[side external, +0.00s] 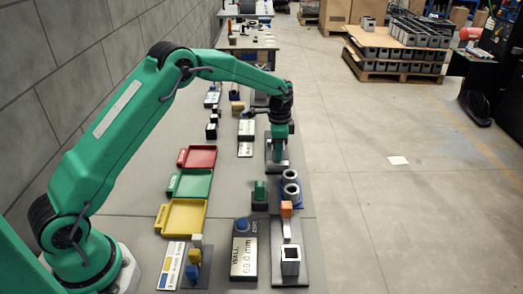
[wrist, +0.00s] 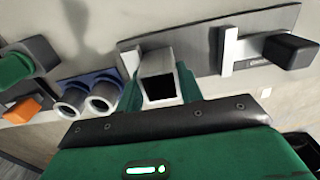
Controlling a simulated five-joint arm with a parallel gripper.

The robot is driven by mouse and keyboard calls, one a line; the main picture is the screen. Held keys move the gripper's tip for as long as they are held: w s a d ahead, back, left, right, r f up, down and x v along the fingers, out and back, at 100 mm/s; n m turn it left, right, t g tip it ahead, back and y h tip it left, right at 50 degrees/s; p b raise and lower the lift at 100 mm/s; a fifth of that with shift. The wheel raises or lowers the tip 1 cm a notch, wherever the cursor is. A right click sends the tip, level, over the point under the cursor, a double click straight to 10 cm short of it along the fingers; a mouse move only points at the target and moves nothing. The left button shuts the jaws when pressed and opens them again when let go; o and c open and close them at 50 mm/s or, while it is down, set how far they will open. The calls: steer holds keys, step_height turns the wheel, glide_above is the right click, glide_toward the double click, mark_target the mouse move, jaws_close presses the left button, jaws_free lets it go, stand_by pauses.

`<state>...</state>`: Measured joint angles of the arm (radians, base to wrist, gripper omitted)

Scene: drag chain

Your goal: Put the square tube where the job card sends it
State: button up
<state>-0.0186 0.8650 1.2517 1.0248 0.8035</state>
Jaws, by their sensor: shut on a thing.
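My gripper (side external: 279,153) is low over a grey plate at the far part of the bench. In the wrist view its green fingers (wrist: 160,95) are shut on a grey square tube (wrist: 158,78), its open end facing the camera. I cannot tell whether the tube touches the plate (wrist: 205,40). Another square tube (side external: 290,262) stands on a dark plate at the front. A white card (side external: 171,265) with coloured marks lies at the front left; its text is too small to read. Red (side external: 198,157), green (side external: 190,184) and yellow (side external: 182,216) trays line the left side.
A box reading "WALL 60.0 mm" (side external: 243,260) stands near the front. Grey rings (side external: 291,184) sit on a blue holder beside a green block (side external: 260,191) and an orange block (side external: 286,209). A black-knobbed fixture (wrist: 290,50) is right of the held tube.

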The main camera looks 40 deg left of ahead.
steer(key=shift+r, duration=0.1)
steer(key=shift+r, duration=0.8)
step_height(320, 180, up, 2)
steer(key=shift+w+r, duration=0.1)
steer(key=shift+r, duration=0.1)
steer(key=s+d+r, duration=0.6)
steer(key=d+r, duration=0.1)
steer(key=d, duration=0.3)
steer(key=shift+f, duration=0.1)
steer(key=s+a+f, duration=0.1)
steer(key=s+a, duration=0.3)
steer(key=a, duration=0.4)
steer(key=s+a+f, duration=0.1)
steer(key=s+a, duration=0.3)
steer(key=a, duration=0.3)
steer(key=shift+s+a+f, duration=0.15)
steer(key=shift+a+f, duration=0.2)
steer(key=shift+f, duration=0.15)
steer(key=shift+f, duration=2.45)
